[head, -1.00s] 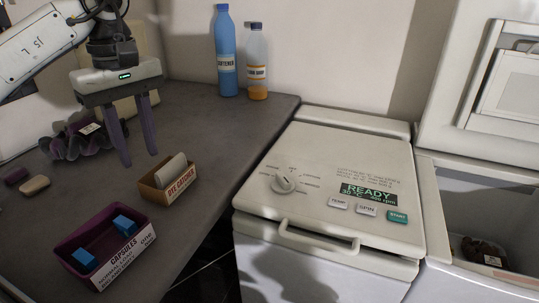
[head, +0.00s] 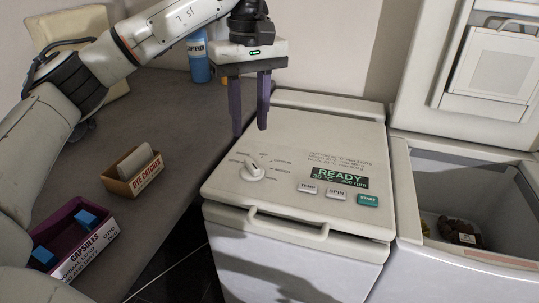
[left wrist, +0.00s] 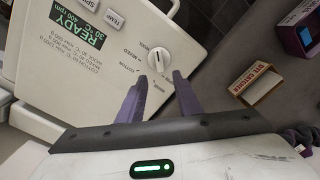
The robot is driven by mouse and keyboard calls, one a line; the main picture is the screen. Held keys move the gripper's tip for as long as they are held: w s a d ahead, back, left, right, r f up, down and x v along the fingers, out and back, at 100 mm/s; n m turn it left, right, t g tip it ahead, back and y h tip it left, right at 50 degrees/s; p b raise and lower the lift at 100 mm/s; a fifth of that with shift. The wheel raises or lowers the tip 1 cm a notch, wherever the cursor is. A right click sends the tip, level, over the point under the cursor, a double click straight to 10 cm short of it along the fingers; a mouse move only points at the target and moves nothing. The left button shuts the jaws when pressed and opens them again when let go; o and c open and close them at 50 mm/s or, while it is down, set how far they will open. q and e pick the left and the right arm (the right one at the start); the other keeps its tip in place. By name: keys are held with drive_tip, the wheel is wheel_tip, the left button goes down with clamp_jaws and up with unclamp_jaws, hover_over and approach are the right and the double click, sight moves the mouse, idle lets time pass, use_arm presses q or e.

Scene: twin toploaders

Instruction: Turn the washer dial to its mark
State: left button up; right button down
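The washer (head: 300,150) stands in the middle of the head view with its lid shut. Its dial (head: 252,170) is a white round knob with a raised grip, on the left of the top panel, with printed labels around it. The dial also shows in the left wrist view (left wrist: 159,59), just beyond the fingertips. My left gripper (head: 250,131) hangs fingers down above the washer's back left part, apart from the dial. Its two purple fingers are spread with nothing between them; they show too in the left wrist view (left wrist: 158,82). My right gripper is in neither view.
The display (head: 338,178) reads READY, above several buttons. A dye catcher box (head: 133,173) and a purple capsules box (head: 75,240) sit on the dark counter at left. A blue softener bottle (head: 199,62) stands behind. The right machine (head: 470,190) is open with dark laundry inside.

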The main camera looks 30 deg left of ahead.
sight(250, 161)
use_arm(q)
wheel_tip(250, 161, down, 9)
drive_tip(key=shift+s+r, duration=0.1)
idle(0.3)
clamp_jaws()
